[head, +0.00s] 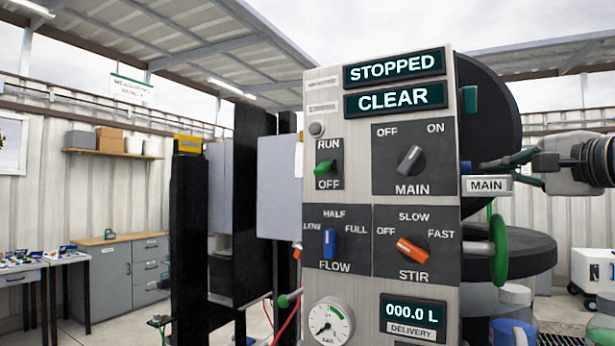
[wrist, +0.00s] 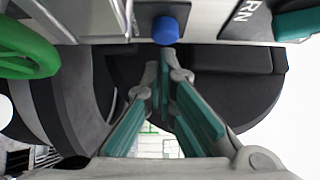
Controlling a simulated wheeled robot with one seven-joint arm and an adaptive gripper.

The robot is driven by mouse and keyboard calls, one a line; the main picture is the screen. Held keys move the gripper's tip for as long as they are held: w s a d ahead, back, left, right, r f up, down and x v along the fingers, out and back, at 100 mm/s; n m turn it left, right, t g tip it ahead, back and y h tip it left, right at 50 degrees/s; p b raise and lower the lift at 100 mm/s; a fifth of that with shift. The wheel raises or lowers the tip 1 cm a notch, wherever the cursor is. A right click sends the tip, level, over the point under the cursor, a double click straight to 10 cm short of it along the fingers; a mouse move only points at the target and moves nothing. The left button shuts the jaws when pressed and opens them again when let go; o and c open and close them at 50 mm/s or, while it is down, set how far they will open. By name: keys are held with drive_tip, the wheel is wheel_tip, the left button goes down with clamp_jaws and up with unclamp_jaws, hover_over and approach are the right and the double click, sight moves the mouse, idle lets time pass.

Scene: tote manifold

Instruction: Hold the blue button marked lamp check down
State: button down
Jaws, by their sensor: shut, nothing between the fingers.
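The blue button (wrist: 166,30) shows in the wrist view as a round blue cap on the pale side face of the control panel (head: 313,95). No lamp check marking is readable on it. My gripper (wrist: 165,68) is shut and empty, its teal-padded fingers meeting at a narrow tip just below the button in the picture. I cannot tell whether the tip touches the button or stands a little short of it. In the head view my gripper (head: 484,166) reaches in from the right to the panel's right side, above the MAIN label.
The panel front carries STOPPED and CLEAR displays (head: 394,84), several knobs, and a pressure gauge (head: 328,321). A green handwheel (head: 499,250) sticks out below my gripper and shows at left in the wrist view (wrist: 25,48). A dark round disc (head: 490,110) stands behind the panel.

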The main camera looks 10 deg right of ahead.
drive_tip(key=d+b+v, duration=0.1)
drive_tip(key=v, duration=1)
drive_tip(key=shift+w, duration=0.2)
